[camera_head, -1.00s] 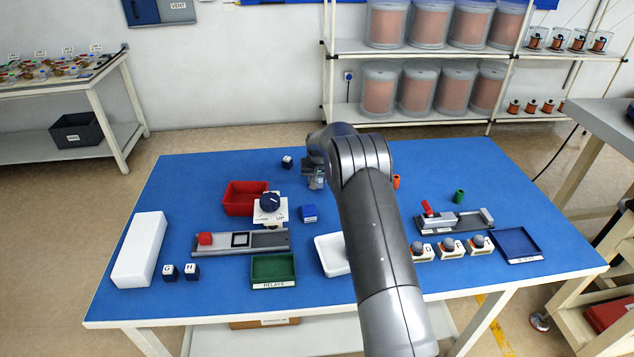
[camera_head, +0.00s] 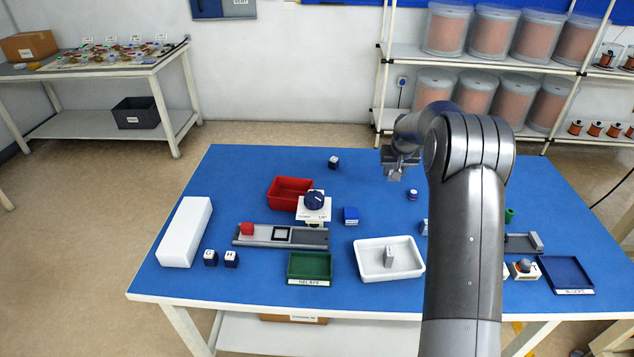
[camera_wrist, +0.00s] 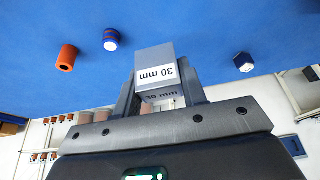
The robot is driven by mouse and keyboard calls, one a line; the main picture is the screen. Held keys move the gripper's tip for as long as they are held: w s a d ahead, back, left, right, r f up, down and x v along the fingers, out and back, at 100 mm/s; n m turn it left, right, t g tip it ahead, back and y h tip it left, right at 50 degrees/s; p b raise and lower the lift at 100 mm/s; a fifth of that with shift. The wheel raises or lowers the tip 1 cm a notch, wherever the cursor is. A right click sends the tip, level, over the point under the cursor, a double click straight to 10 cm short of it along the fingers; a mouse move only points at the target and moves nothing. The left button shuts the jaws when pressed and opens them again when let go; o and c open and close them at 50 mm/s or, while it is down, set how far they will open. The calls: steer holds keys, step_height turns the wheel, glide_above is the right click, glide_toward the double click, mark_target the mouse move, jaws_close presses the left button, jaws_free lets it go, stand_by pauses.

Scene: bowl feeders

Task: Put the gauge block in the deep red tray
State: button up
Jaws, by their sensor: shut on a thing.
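My gripper (camera_head: 398,170) is in the air over the far middle of the blue table. The wrist view shows my gripper (camera_wrist: 160,90) shut on a grey gauge block (camera_wrist: 155,62) with a white "30 mm" label. The block is hard to make out in the head view. The deep red tray (camera_head: 284,204) stands on the table to the left of my gripper and looks empty. A knob on a white plate (camera_head: 314,212) covers its right front corner in the head view.
A white tray (camera_head: 372,275) holds another grey block (camera_head: 389,256). A green tray (camera_head: 309,280), a grey fixture (camera_head: 250,242), a blue box (camera_head: 351,215) and a dark cube (camera_head: 334,162) are on the table. Blue table is clear between the red tray and my gripper.

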steer(key=s+a, duration=0.3)
steer(key=a, duration=1.8)
glide_above(292, 197)
steer(key=s, duration=0.2)
steer(key=f, duration=0.6)
steer(key=shift+w+d, duration=0.2)
steer(key=shift+a+f, duration=0.15)
steer(key=shift+a, duration=0.05)
steer(key=shift+f, duration=2)
steer(key=shift+f, duration=0.1)
steer(key=o, duration=1.1)
